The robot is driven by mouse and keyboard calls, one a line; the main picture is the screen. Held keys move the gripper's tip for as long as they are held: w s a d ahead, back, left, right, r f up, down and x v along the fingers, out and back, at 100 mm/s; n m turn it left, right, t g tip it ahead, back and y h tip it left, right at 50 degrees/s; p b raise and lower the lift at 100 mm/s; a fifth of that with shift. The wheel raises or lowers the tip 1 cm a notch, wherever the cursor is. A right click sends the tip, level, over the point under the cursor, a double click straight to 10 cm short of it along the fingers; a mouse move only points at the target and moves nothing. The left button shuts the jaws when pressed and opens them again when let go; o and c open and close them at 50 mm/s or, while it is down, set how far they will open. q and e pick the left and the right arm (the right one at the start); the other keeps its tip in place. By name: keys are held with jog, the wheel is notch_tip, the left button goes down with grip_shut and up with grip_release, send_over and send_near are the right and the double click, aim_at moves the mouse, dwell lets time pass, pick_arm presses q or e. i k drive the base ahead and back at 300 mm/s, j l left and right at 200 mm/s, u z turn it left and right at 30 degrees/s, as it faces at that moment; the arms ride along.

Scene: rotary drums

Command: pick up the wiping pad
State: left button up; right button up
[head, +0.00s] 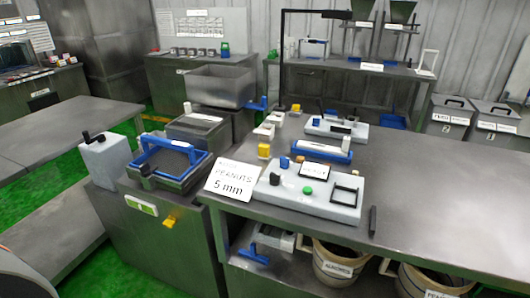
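I cannot tell for sure which object is the wiping pad. Small blocks lie on the near steel table: a yellow block (264,151), a white block (265,131) behind it, and another white block (275,118) farther back. A long white piece with blue edges (321,151) lies to their right. Neither of my grippers is in view, so nothing is seen held.
A white control panel (338,207) and a "PEANUTS 5 mm" sign (232,180) occupy the table's front left. A blue-framed sieve (170,157) stands on the machine to the left. Labelled buckets (337,262) sit below. The table's right part (450,190) is clear.

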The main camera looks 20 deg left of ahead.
aim_at(263, 149)
jog(key=j, duration=0.75)
jog(key=i+j, duration=0.1)
jog(key=j, duration=0.65)
jog(key=i+j, duration=0.1)
jog(key=j, duration=0.65)
